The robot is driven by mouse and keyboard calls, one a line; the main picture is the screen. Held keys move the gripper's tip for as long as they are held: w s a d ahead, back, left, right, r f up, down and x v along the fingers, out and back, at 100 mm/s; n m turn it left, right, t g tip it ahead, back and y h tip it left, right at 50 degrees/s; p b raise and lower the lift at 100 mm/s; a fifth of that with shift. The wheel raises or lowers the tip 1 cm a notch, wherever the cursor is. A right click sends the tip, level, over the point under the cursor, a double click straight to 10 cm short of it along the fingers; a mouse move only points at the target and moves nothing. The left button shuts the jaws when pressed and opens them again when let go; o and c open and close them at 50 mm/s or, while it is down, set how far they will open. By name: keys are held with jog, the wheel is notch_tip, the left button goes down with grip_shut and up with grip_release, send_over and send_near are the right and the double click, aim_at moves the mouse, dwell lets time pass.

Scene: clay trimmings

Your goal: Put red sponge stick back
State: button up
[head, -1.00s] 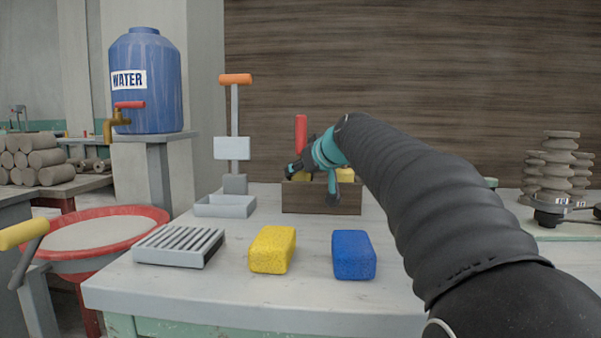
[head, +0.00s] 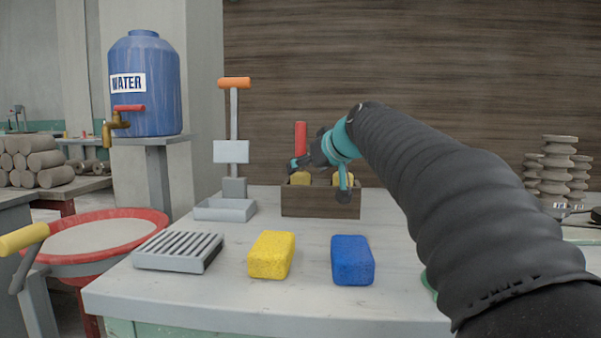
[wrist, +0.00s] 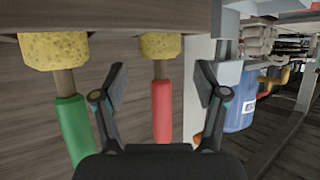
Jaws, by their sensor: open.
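The red sponge stick (head: 300,138) stands upright in the wooden box (head: 320,204), red handle up and yellow sponge down at the box's left part. My gripper (head: 320,178) is open in front of the box. In the wrist view, which is upside down, the red handle (wrist: 162,115) shows between the spread fingers of my gripper (wrist: 163,80), with gaps on both sides. A second stick with a green handle (wrist: 72,125) and yellow sponge stands beside it. In the head view my gripper hides that green handle.
A yellow sponge (head: 271,255) and a blue sponge (head: 352,260) lie on the table (head: 200,290) in front of the box. A slatted grey rack (head: 180,250) and a grey tray with a post (head: 225,209) stand left. A blue water tank (head: 146,85) stands behind left.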

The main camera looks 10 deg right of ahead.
jog(key=v, duration=0.8)
jog(key=shift+a, duration=0.1)
